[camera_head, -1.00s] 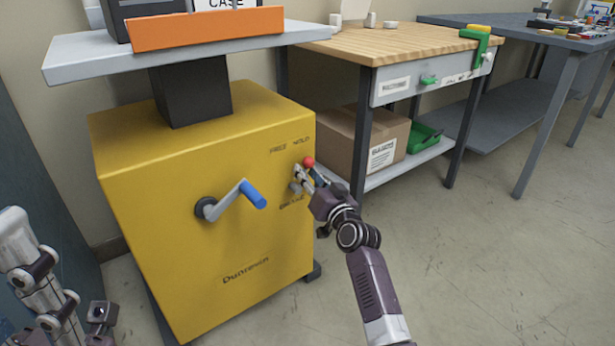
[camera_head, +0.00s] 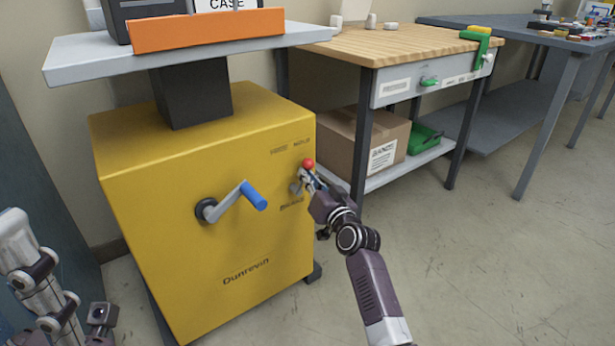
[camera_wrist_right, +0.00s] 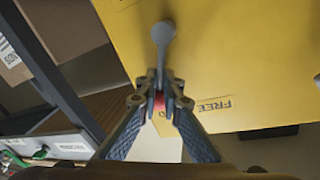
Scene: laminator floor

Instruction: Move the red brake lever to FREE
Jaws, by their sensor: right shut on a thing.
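The brake lever with its red knob (camera_head: 308,164) is on the right part of the yellow cabinet's front (camera_head: 150,250), just below the printed labels. My right gripper (camera_head: 308,174) is at the lever. In the right wrist view the fingers (camera_wrist_right: 160,98) are closed around the red knob (camera_wrist_right: 159,103), with the grey lever shaft (camera_wrist_right: 162,60) running up to its pivot. The word FREE (camera_wrist_right: 214,106) is printed on the yellow face to the right of the fingers there. My left gripper (camera_head: 100,318) is low at the left edge, its fingers not clear.
A crank with a blue handle (camera_head: 253,195) sticks out left of the lever. A grey top (camera_head: 90,58) with an orange bar (camera_head: 207,29) stands above the cabinet. A wooden workbench (camera_head: 400,43) with a cardboard box (camera_head: 345,138) is at right. The floor in front is clear.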

